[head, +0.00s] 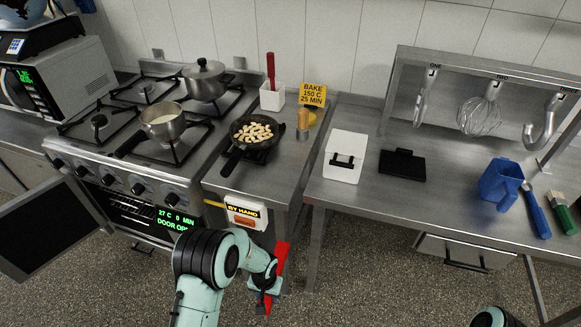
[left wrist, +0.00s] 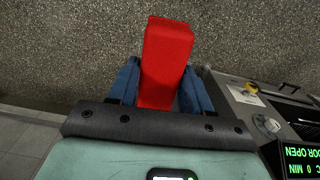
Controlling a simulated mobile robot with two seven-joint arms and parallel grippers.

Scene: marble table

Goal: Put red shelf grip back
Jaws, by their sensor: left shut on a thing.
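The red shelf grip (head: 280,262) is a long red bar. My left gripper (head: 267,292) is shut on it and holds it in the air over the floor, in front of the counter by the stove. In the left wrist view the red grip (left wrist: 166,62) sits between the two blue fingers of my left gripper (left wrist: 160,88), its block-like end pointing away over the floor. Part of the grip is hidden by the gripper and wrist. Only a bit of my right arm shows at the bottom right of the head view; its gripper is out of frame.
The oven door (head: 45,225) hangs open at left. A pan of pale pieces (head: 254,132) and a white holder with a red-handled tool (head: 271,93) stand on the counter. A "BY HAND" sign (head: 245,212) is on its front. A blue jug (head: 500,184) stands at right.

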